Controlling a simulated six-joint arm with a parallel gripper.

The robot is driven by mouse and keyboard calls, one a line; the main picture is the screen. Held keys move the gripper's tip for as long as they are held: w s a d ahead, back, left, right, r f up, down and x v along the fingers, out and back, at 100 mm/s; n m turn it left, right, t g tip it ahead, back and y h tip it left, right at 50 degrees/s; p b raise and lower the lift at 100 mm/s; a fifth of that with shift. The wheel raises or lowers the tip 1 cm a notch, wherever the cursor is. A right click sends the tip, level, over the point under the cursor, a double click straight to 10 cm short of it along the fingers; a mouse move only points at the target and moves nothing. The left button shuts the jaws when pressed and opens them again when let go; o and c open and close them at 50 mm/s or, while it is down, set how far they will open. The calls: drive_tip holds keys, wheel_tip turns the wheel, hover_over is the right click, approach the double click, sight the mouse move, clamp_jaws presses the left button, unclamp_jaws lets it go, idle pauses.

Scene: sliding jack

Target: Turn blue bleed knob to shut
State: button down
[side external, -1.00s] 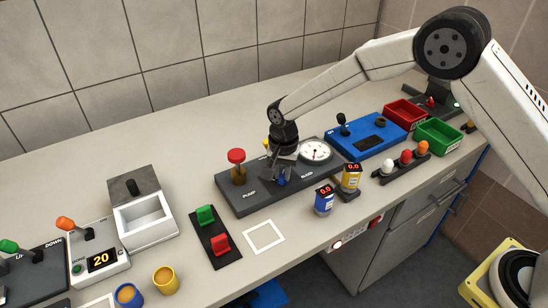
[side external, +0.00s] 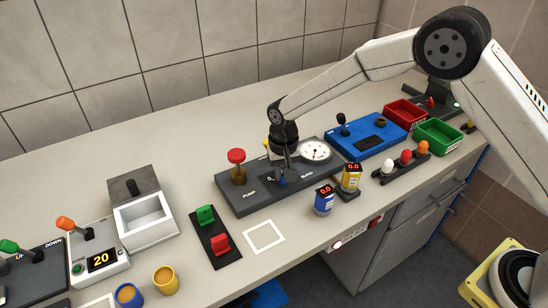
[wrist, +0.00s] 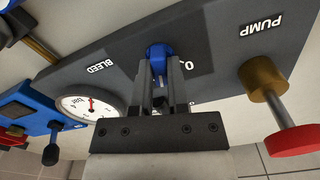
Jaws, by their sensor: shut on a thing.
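The blue bleed knob (wrist: 158,50) stands on the dark grey panel (wrist: 215,45) between the BLEED label and a partly hidden second label. My gripper (wrist: 159,68) is shut on the blue knob, one finger on each side of it. In the side external view my gripper (side external: 284,172) points down over the panel, and the blue knob (side external: 282,180) shows only in part beneath it. The red-topped pump plunger (side external: 237,157) stands upright at the panel's left. The round white gauge (side external: 315,151) sits at the panel's right, and its needle shows in the wrist view.
A blue panel with a black lever (side external: 366,136) lies right of the grey panel. Blue (side external: 324,201) and yellow (side external: 351,178) canisters stand in front. Red and green bins (side external: 438,134) are farther right. Green and red switches (side external: 213,231) sit at left. The counter behind the panel is clear.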

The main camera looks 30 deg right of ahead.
drive_tip(key=n, duration=0.6)
drive_tip(key=shift+r, duration=0.1)
drive_tip(key=n, duration=0.6)
idle(0.4)
drive_tip(key=c, duration=0.6)
unclamp_jaws()
drive_tip(key=shift+r, duration=3.9)
drive_tip(key=shift+d, duration=0.1)
